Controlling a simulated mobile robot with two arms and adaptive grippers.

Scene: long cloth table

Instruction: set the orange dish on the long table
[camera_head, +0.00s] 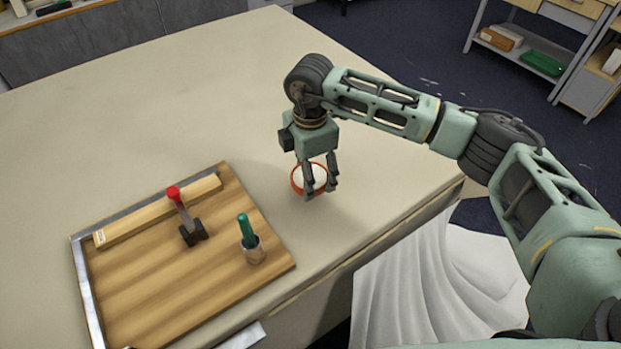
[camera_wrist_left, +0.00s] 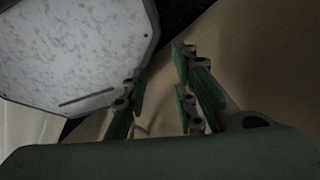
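The orange dish (camera_head: 295,181), round with a pale inside, is on the long table (camera_head: 110,110) near its right edge in the head view. My right gripper (camera_head: 320,193) points down over the dish's right part, partly hiding it. Its fingers stand apart, one in front of the dish's inside and one at the right rim. I cannot make out whether they touch it. My left gripper (camera_wrist_left: 160,105) shows only in the left wrist view, with its fingers apart and nothing visible between them.
A wooden board (camera_head: 150,290) with a metal edge lies left of the dish, carrying a red-handled clamp (camera_head: 183,210), a wooden strip (camera_head: 150,212) and a green-handled tool in a cup (camera_head: 253,250). White cloth (camera_head: 430,280) hangs beside the table. The table's far part is clear.

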